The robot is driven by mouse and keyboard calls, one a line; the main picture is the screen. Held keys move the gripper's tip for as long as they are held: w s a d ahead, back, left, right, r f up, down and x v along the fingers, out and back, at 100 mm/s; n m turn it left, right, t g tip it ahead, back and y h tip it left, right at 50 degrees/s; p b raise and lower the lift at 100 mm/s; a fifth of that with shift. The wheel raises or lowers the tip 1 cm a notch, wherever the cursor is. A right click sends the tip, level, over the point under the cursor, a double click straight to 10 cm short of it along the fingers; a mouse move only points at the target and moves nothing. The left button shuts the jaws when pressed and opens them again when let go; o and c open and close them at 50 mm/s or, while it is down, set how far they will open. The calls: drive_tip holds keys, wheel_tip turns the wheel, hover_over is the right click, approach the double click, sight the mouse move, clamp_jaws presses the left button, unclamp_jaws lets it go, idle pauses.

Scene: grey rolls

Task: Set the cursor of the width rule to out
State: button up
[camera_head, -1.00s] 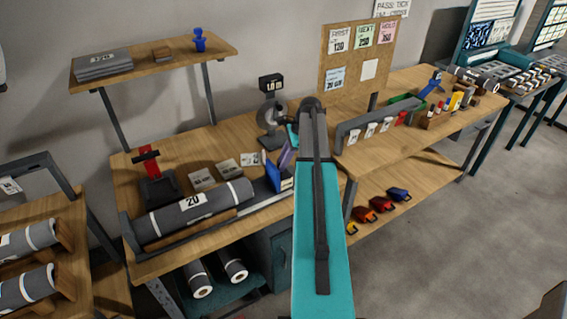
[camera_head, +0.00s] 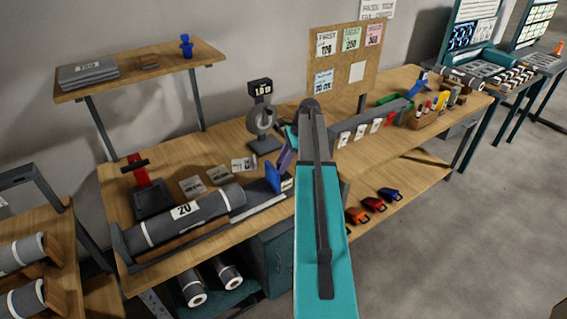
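A long dark rail (camera_head: 160,262), which looks like the width rule, runs along the bench's front edge below a grey roll labelled 20 (camera_head: 185,213). A blue upright piece (camera_head: 274,178) with a pale label stands at its right end, just left of my arm, and may be the cursor. A purple part (camera_head: 285,156) rises directly behind it, close to my arm; I cannot tell whether they touch. My teal and dark arm (camera_head: 322,230) covers the area to the right. My gripper's fingertips are not clear, so open or shut cannot be told.
A red-handled device (camera_head: 147,187), several pale cards (camera_head: 219,175) and a dial stand (camera_head: 262,120) sit on the bench (camera_head: 180,158). A shelf (camera_head: 130,76) hangs over its left part.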

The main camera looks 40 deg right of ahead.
drive_tip(key=shift+w, duration=0.1)
drive_tip(key=shift+r, duration=0.1)
drive_tip(key=shift+d+r, duration=0.15)
drive_tip(key=shift+r, duration=0.25)
drive_tip(key=b+v, duration=0.3)
drive_tip(key=v, duration=0.9)
drive_tip(key=shift+s+r+b, duration=0.25)
drive_tip(key=shift+b, duration=0.1)
drive_tip(key=shift+s+d, duration=0.1)
drive_tip(key=shift+d, duration=0.05)
